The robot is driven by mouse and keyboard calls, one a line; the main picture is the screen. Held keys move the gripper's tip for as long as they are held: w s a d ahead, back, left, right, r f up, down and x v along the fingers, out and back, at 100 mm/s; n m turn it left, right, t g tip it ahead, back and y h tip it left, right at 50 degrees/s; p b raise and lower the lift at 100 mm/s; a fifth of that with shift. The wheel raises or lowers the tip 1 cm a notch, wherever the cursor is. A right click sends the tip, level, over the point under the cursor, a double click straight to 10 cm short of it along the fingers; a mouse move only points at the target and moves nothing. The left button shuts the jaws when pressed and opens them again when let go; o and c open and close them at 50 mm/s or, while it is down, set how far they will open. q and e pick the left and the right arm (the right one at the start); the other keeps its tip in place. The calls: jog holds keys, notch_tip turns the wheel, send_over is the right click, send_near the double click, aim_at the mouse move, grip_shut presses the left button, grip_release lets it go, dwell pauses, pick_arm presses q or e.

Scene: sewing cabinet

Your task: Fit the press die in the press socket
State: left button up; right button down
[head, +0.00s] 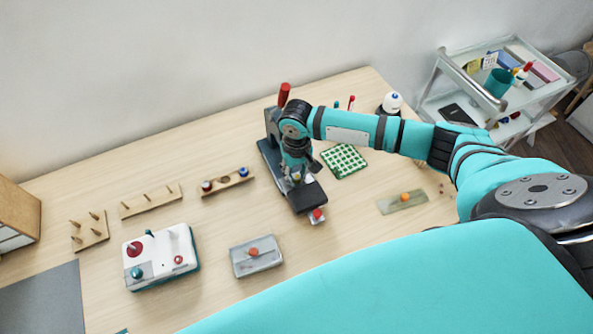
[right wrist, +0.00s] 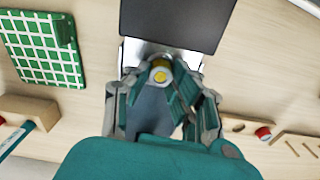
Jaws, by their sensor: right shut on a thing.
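The press is a dark grey machine with a long base (head: 273,172) and a red lever grip (head: 284,94). My right gripper (head: 298,178) is over the press base, under the press head. In the right wrist view its fingers (right wrist: 160,92) are shut on a small pale part with a yellow round end (right wrist: 160,75), which I take to be the press die. The press socket is hidden by my arm and fingers, so I cannot tell whether the die touches it. My left gripper is out of view.
A green gridded mat (head: 344,161) lies right of the press, and a wooden strip with knobs (head: 227,182) lies left. A white device (head: 160,256) and a grey box (head: 256,257) are in front left. A white cart (head: 433,83) stands beyond the table's right edge.

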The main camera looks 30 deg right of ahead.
jog(key=c, duration=1.1)
grip_release()
jog(key=shift+o, duration=0.2)
notch_tip(320, 180, up, 12)
jog(key=shift+s+f, duration=0.1)
